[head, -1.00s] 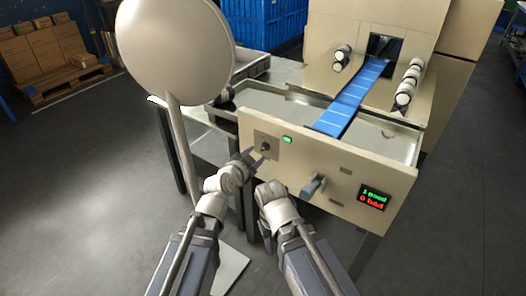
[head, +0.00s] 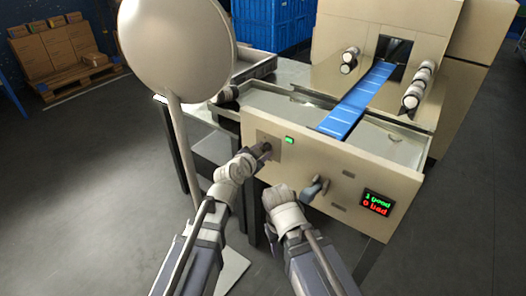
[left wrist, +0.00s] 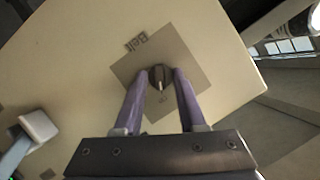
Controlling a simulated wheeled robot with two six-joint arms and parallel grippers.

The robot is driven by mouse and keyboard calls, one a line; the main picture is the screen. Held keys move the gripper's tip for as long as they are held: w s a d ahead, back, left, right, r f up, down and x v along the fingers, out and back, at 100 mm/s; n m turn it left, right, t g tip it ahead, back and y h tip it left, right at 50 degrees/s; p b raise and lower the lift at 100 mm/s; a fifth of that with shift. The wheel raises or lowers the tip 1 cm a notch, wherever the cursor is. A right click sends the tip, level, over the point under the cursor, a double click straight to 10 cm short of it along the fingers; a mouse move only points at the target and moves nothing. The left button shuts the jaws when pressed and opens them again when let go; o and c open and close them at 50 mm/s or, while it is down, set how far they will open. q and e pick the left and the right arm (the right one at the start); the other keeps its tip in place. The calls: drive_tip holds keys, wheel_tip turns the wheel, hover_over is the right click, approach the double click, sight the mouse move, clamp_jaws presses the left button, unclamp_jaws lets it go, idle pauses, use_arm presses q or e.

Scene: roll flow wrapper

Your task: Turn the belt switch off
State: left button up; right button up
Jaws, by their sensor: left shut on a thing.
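The belt switch (left wrist: 160,77) is a small dark rotary knob on a square grey plate (left wrist: 184,62) marked "Belt". The plate is on the front of the cream machine panel, and it also shows in the head view (head: 268,139). My left gripper (left wrist: 160,76) is shut on the knob, one purple finger on each side of it. In the head view the left gripper (head: 263,150) covers most of the knob. My right gripper (head: 281,198) is in front of the panel, below and right of the switch. Its fingers are hidden.
A green lamp (head: 289,140) is lit beside the switch plate. A grey lever handle (head: 315,190) juts from the panel, close to my right gripper. A display (head: 377,202) reads 1 good, 0 bad. A blue belt (head: 352,105) runs behind the panel.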

use_arm(q)
clamp_jaws()
drive_tip(key=shift+w+a+r+n+g+h+p, duration=0.1)
drive_tip(key=shift+n+g+h+p, duration=0.35)
drive_tip(key=shift+n, duration=0.35)
drive_tip(key=shift+n+g+h, duration=0.45)
drive_tip(key=shift+n, duration=0.45)
drive_tip(key=shift+w+a+n+g+h, duration=0.15)
drive_tip(key=shift+n+g+h, duration=0.45)
drive_tip(key=shift+n, duration=0.5)
drive_tip(key=shift+n+g+h+b, duration=0.4)
drive_tip(key=shift+n+h, duration=0.4)
drive_tip(key=shift+n, duration=0.4)
